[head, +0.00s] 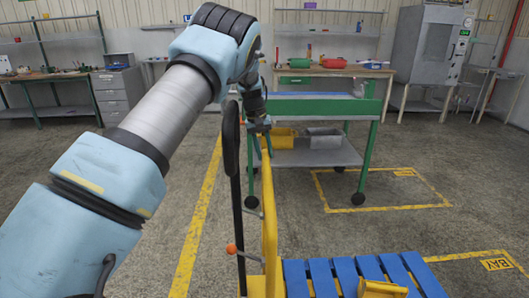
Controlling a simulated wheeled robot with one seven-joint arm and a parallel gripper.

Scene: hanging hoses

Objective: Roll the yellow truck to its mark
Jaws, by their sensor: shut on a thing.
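The yellow truck (269,230) stands close in front at the bottom centre. Its tall yellow upright shows nearly edge-on, and its lower part runs out of the picture. My gripper (265,146) is at the top of this upright, small and partly dark, shut on the truck. The exact grip is hard to make out. Two yellow-outlined floor bays show: one around the green cart (325,198), and one at the lower right (460,257) with a BAY label. I cannot tell which is the truck's mark.
A green cart (318,107) with yellow and grey bins stands ahead. A blue slatted surface (345,278) lies right of the upright. A dark upright with an orange knob (231,249) stands left of it. Benches and a grey cabinet (432,45) line the back. Grey floor is open at the right.

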